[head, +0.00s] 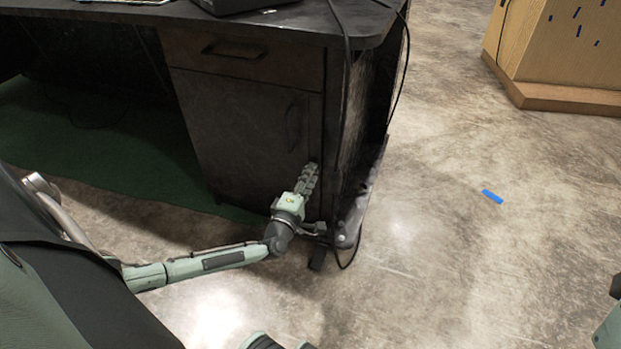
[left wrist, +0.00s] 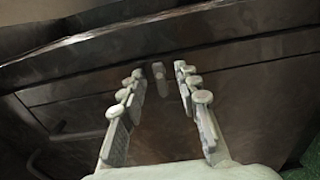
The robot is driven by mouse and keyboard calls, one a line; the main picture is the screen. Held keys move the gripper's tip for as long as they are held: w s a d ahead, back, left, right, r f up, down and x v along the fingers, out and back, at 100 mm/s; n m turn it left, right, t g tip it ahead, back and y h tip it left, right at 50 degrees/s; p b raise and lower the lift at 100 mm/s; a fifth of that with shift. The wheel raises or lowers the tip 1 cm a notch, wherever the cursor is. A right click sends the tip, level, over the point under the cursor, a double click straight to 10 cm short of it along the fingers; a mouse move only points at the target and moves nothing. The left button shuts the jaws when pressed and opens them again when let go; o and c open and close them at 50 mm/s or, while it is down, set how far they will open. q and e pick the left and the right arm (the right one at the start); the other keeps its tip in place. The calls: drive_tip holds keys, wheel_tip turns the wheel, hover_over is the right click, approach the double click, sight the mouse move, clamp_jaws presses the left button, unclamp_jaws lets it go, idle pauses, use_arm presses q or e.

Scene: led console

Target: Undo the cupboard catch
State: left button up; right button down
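The dark cupboard door (head: 235,130) is shut below a drawer in the desk, with a bar handle (head: 293,122) near its right edge. My left gripper (head: 312,168) reaches up to the door's lower right edge. In the left wrist view my left gripper (left wrist: 159,72) is open, its two fingers apart. A small upright piece, seemingly the catch (left wrist: 158,71), shows between the fingertips; I cannot tell whether either finger touches it. The gripper hides the catch in the head view. The handle also shows in the left wrist view (left wrist: 75,133).
The drawer (head: 240,58) above the door is shut. A black cable (head: 347,100) hangs down the desk's right corner, close to my left gripper. A blue strip (head: 492,196) lies on open concrete floor at right. A wooden cabinet (head: 565,50) stands at the far right.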

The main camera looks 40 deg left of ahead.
use_arm(q)
drive_tip(key=shift+w, duration=0.1)
clamp_jaws()
idle(0.4)
